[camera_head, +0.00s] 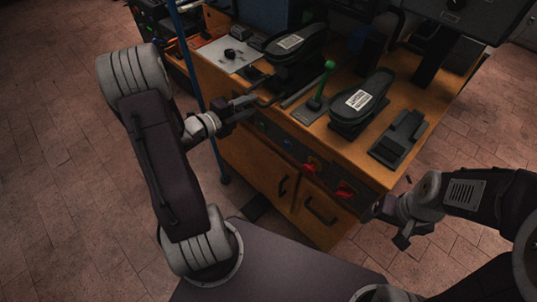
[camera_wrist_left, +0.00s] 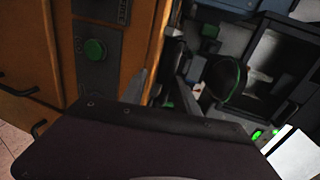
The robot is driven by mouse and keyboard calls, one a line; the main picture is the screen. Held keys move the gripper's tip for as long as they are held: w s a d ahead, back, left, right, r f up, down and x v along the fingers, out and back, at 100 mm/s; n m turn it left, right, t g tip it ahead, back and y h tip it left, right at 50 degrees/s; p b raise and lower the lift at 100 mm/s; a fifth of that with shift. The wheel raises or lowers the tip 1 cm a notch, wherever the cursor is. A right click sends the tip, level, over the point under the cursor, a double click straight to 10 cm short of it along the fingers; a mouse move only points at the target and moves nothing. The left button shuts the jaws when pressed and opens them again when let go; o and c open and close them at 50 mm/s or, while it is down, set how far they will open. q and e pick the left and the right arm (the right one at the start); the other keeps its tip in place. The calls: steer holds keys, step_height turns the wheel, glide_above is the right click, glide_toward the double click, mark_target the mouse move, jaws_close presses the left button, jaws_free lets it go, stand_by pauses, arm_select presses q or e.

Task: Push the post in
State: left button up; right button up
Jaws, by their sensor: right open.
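A green-knobbed post (camera_head: 326,76) stands upright on the bench top, between two black shoe-shaped pieces with white labels, the left piece (camera_head: 295,47) and the right piece (camera_head: 360,103). My left gripper (camera_head: 252,101) is at the bench's left front edge, left of the post and apart from it. The left wrist view shows two dark prongs (camera_wrist_left: 158,77) a little apart; whether they hold anything is unclear. My right gripper (camera_head: 403,240) is open and empty, low in front of the bench's right corner.
The wooden bench front (camera_head: 260,160) carries a dark panel with red knobs (camera_head: 345,189) and green buttons. A blue pole (camera_head: 201,80) stands at its left. A black block (camera_head: 400,138) lies at the right, and a monitor (camera_head: 475,18) stands at the back right.

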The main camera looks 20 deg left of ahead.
arm_select(q)
steer(key=r+p+v, duration=0.1)
steer(key=v, duration=0.6)
steer(key=s+d+r+m+g+h+p, duration=0.1)
steer(key=s+d+m+g+p, duration=0.3)
steer(key=d+m, duration=0.4)
steer(key=s+d+r+m+g+h+p, duration=0.1)
steer(key=s+d+m+g+p, duration=0.4)
steer(key=m, duration=0.9)
steer(key=s+d+g+h, duration=0.1)
steer(key=s+d+g, duration=0.1)
steer(key=d+g, duration=0.1)
steer(key=shift+s+d+r, duration=0.25)
steer(key=shift+d+r, duration=0.05)
steer(key=shift+d, duration=0.1)
